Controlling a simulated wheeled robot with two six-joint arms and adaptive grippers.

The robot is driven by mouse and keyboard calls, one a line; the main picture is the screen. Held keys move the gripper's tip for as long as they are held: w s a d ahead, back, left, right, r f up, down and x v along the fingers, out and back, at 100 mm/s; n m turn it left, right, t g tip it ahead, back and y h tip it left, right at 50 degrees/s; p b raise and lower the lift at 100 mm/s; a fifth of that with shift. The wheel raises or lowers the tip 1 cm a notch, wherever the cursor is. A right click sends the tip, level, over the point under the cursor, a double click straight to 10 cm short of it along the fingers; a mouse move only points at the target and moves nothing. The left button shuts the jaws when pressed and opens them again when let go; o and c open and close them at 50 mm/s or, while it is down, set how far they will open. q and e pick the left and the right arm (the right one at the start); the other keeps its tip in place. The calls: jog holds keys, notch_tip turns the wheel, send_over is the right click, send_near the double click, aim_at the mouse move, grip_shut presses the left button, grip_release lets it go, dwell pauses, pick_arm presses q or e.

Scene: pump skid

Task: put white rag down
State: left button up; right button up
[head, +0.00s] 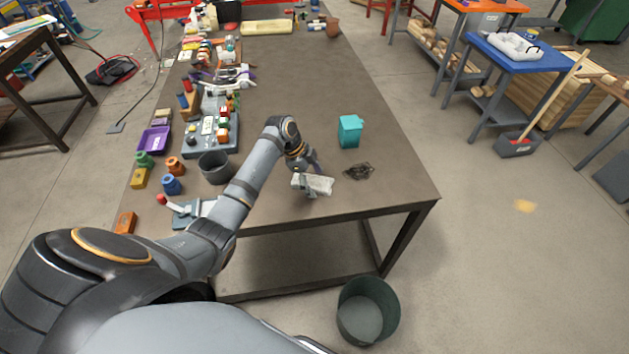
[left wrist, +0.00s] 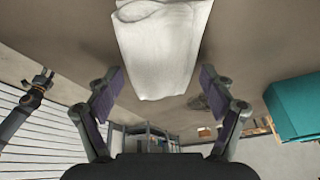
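The white rag (head: 313,184) is a pale folded bundle near the front edge of the brown table (head: 290,90). In the left wrist view the rag (left wrist: 165,45) fills the top middle. My left gripper (head: 308,180) is at the rag, one finger showing in front of it. In the left wrist view its fingers (left wrist: 160,85) stand apart on either side of the rag, with a gap visible on both sides. Whether the rag rests fully on the table is hard to tell. My right gripper (left wrist: 44,76) shows small at the left of that view, its fingers too small to read.
A dark crumpled rag (head: 359,171) lies right of the white one. A teal container (head: 350,131) stands behind it. A dark grey cup (head: 214,167), purple tray (head: 154,140) and several small parts crowd the left. A green bin (head: 368,311) is on the floor.

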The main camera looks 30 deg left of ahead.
pick_arm(q)
jog(key=b+v, duration=0.1)
jog(key=v, duration=1.1)
jog(key=shift+r, duration=0.35)
jog(key=shift+f, duration=0.1)
